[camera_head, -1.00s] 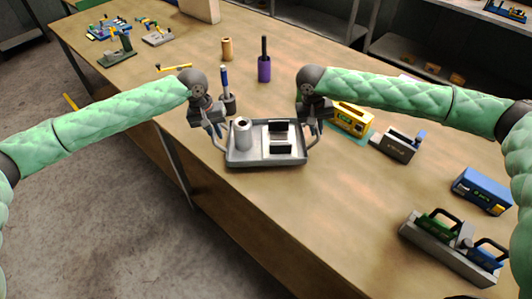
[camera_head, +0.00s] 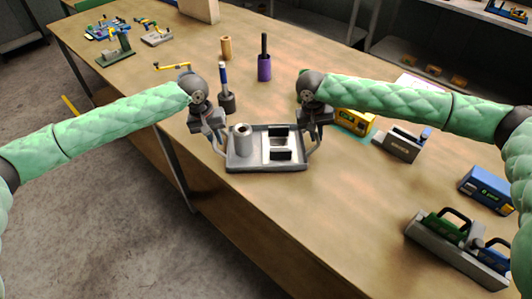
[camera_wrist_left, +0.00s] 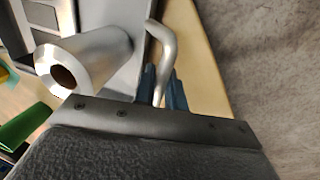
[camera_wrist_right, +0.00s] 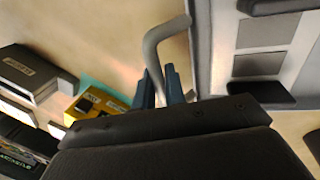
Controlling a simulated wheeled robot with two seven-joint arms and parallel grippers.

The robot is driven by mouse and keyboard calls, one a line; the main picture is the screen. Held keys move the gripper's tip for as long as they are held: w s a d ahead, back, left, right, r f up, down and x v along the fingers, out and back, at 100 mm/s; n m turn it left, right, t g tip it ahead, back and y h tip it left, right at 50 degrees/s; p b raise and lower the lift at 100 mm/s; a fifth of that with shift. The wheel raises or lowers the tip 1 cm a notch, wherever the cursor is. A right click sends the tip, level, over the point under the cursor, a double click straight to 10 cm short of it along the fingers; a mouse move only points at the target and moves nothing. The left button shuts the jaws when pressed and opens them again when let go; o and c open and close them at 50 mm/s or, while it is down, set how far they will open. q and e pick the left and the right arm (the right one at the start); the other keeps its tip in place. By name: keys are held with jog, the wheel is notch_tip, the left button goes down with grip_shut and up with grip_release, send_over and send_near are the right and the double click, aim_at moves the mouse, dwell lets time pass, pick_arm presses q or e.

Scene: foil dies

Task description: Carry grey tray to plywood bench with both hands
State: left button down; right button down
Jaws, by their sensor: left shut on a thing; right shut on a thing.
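The grey tray (camera_head: 262,170) is over the wooden bench (camera_head: 335,215) near its front edge. I cannot tell whether it touches the top. A metal cylinder (camera_head: 243,142) stands in its left part, and a pale piece with black blocks (camera_head: 280,154) lies in its right part. My left gripper (camera_head: 219,134) is shut on the tray's left handle; the handle (camera_wrist_left: 160,42) shows between its fingers in the left wrist view. My right gripper (camera_head: 315,132) is shut on the right handle, also seen in the right wrist view (camera_wrist_right: 155,48).
Behind the tray stand a dark cup with a blue-handled tool (camera_head: 226,100), a purple holder (camera_head: 264,67) and a tan cylinder (camera_head: 226,47). To the right are a yellow device (camera_head: 354,122), a grey box (camera_head: 397,146), a blue box (camera_head: 487,187) and a grey caddy (camera_head: 450,252).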

pick_arm(q)
jog(key=c, duration=1.9)
grip_release()
jog(key=shift+a+f, duration=0.15)
jog(key=shift+f, duration=0.1)
pick_arm(e)
jog(key=c, duration=1.9)
grip_release()
jog(key=shift+d+f, duration=0.15)
jog(key=shift+f, duration=0.05)
pick_arm(q)
jog(key=o, duration=0.4)
jog(key=shift+r, duration=0.1)
pick_arm(e)
jog(key=o, duration=0.4)
jog(key=shift+r, duration=0.1)
pick_arm(q)
jog(key=shift+o, duration=0.2)
pick_arm(e)
jog(key=shift+o, duration=0.2)
pick_arm(q)
jog(key=shift+r, duration=0.1)
notch_tip(320, 180, up, 12)
jog(key=a, duration=0.2)
jog(key=shift+f, duration=0.2)
pick_arm(e)
jog(key=v, duration=1.2)
